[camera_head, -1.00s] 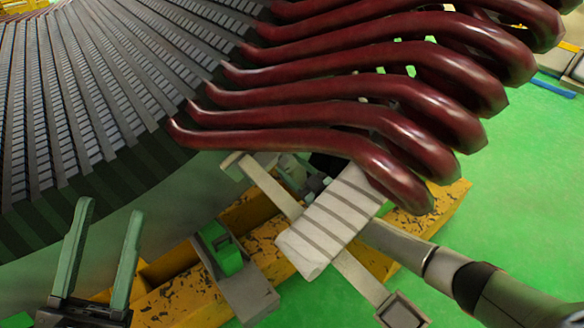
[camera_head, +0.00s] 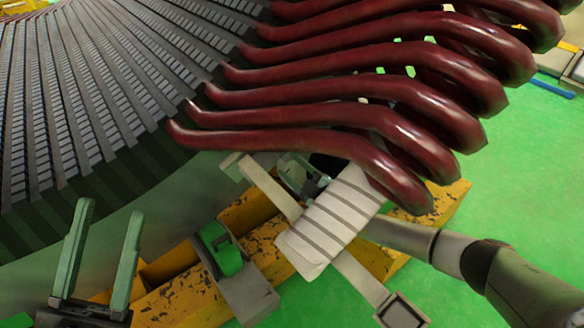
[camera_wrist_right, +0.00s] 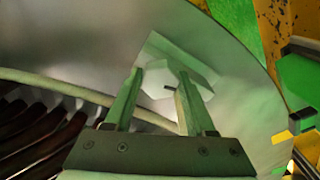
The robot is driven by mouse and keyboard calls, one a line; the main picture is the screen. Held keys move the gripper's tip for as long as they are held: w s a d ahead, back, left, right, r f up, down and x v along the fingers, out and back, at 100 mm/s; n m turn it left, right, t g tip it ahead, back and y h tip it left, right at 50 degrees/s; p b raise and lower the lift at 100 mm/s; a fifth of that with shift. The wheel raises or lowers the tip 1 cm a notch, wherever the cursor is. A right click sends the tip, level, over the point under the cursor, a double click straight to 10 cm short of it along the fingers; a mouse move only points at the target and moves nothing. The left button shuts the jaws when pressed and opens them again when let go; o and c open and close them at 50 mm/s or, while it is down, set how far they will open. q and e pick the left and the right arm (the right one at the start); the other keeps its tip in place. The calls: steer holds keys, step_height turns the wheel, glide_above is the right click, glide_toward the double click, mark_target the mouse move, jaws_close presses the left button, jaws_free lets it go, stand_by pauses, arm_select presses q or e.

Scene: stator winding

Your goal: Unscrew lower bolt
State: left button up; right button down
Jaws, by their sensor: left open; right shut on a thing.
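In the right wrist view, a pale, faceted, hexagon-like bolt head (camera_wrist_right: 172,64) stands against a smooth grey curved surface. My right gripper (camera_wrist_right: 157,82) has its green fingers on either side of it and is shut on it. The exact contact is hard to see. In the head view, the bolt is hidden, and only part of the right gripper's dark wrist shows behind the pale ribbed block. My left gripper (camera_head: 110,207) is open and empty at the lower left, in front of the stator's grey side.
The grey slotted stator (camera_head: 90,90) fills the upper left. Several dark red coils (camera_head: 330,115) overhang the pale ribbed block (camera_head: 325,225) and my right arm. A worn yellow beam (camera_head: 180,300) with a green clamp-like part (camera_head: 225,255) runs below.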

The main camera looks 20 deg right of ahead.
steer(key=shift+n, duration=0.3)
steer(key=shift+c, duration=1.1)
jaws_free()
steer(key=p+v, duration=0.2)
steer(key=v, duration=1)
steer(key=shift+s+p, duration=0.25)
steer(key=shift+p, duration=0.05)
steer(key=shift+d, duration=0.15)
